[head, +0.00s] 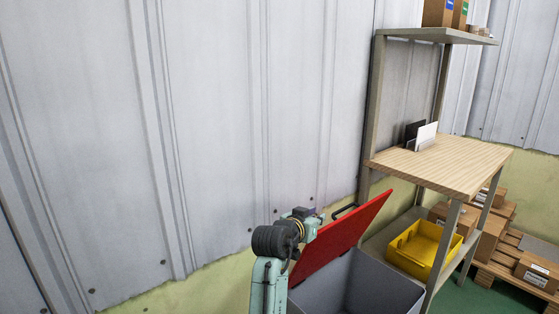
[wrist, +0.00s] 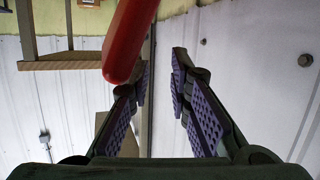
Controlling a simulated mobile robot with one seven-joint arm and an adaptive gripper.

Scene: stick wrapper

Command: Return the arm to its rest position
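My arm (head: 270,270) rises at the bottom middle of the head view, teal with a dark joint, bending toward a raised red panel (head: 340,238). The panel looks like the tilted-open lid of a grey bin (head: 350,285). In the wrist view my gripper (wrist: 162,68) is open, its two purple-padded fingers apart with nothing held between them. A red edge (wrist: 128,40), likely the panel's, is close beside the left finger; I cannot tell whether they touch. In the head view the fingers are not clearly seen; a small dark piece (head: 344,210) shows at the panel's upper left edge.
A wooden-topped shelf unit (head: 440,165) stands right of the bin, with a yellow tray (head: 420,247) on its lower level. Cardboard boxes (head: 535,270) sit on a pallet at the far right. A grey corrugated wall (head: 90,130) runs behind; the space left of my arm looks clear.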

